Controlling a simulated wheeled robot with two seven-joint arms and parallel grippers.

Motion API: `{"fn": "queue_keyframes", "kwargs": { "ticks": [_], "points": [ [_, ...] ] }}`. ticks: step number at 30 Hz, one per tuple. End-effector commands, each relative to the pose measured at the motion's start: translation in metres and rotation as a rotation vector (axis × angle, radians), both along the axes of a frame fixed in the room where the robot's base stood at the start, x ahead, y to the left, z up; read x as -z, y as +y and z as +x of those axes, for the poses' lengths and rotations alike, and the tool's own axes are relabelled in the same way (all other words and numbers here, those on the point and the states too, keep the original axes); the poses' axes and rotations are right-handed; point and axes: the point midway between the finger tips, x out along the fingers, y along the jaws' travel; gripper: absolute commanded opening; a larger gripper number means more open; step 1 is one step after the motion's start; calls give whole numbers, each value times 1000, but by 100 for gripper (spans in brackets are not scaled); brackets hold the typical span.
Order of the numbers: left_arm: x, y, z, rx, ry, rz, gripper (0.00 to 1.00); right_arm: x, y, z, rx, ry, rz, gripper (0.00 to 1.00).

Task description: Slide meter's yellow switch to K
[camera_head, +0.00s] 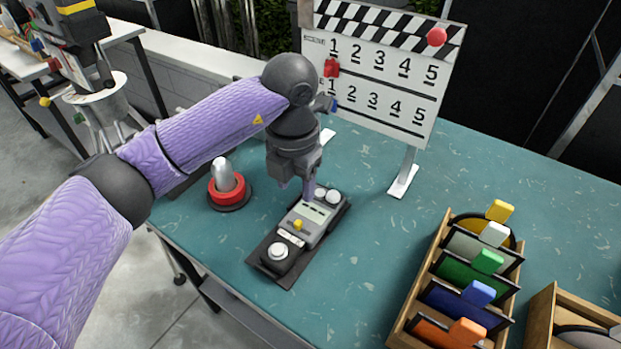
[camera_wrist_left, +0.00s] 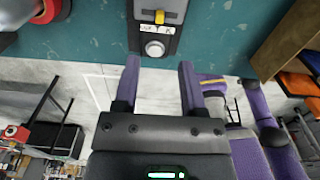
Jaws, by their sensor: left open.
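The meter (camera_head: 313,224) is a grey box on a dark base plate on the teal table, with a small yellow switch (camera_head: 297,224) near its front end. In the left wrist view the yellow switch (camera_wrist_left: 159,17) sits in a slot at the top, above small marks too small to read. A round white knob (camera_head: 278,251) is at the meter's near end. My left gripper (camera_head: 297,188) is over the far part of the meter, its purple fingers pointing down. In the left wrist view the left gripper (camera_wrist_left: 159,67) is open and empty. My right gripper is not in view.
A red-based button (camera_head: 230,189) with a silver top stands left of the meter. A clapper-style number board (camera_head: 377,75) stands behind. A wooden rack (camera_head: 440,238) of coloured discs is at the right, with another wooden box (camera_head: 541,318) beside it. Table between meter and rack is clear.

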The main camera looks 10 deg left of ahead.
Motion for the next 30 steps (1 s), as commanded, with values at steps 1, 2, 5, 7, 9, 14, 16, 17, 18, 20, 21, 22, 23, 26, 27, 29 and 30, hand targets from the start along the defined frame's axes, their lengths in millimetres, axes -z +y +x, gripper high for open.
{"fn": "queue_keyframes", "kwargs": {
  "ticks": [1,2,5,7,9,14,16,17,18,20,21,22,23,26,27,29,30],
  "points": [
    [0,0,0,0,0,1,53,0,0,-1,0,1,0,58],
    [1,0,0,0,1,1,53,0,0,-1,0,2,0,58],
    [15,0,0,-1,3,2,53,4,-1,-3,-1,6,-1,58],
    [32,0,-1,-2,6,2,53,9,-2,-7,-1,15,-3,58],
    [51,0,-1,-1,6,1,53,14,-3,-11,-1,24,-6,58],
    [85,0,-1,-2,3,0,53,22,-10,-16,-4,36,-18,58],
    [94,0,-1,-1,3,0,53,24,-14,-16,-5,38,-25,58],
    [96,0,-1,-1,2,0,53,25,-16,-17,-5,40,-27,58],
    [98,0,-1,0,1,-1,53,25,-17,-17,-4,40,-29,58],
    [100,0,-1,0,0,0,53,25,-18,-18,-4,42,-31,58],
    [100,0,-1,0,0,0,53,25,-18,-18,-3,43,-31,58],
    [100,0,0,0,0,0,53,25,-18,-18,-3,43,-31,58],
    [100,0,0,0,0,0,53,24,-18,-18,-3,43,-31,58],
    [99,0,0,0,0,0,53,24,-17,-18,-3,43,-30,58],
    [99,0,0,0,0,0,47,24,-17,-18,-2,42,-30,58],
    [99,0,0,0,0,0,34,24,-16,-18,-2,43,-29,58],
    [99,0,0,0,0,0,25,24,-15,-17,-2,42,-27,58]
  ]
}}
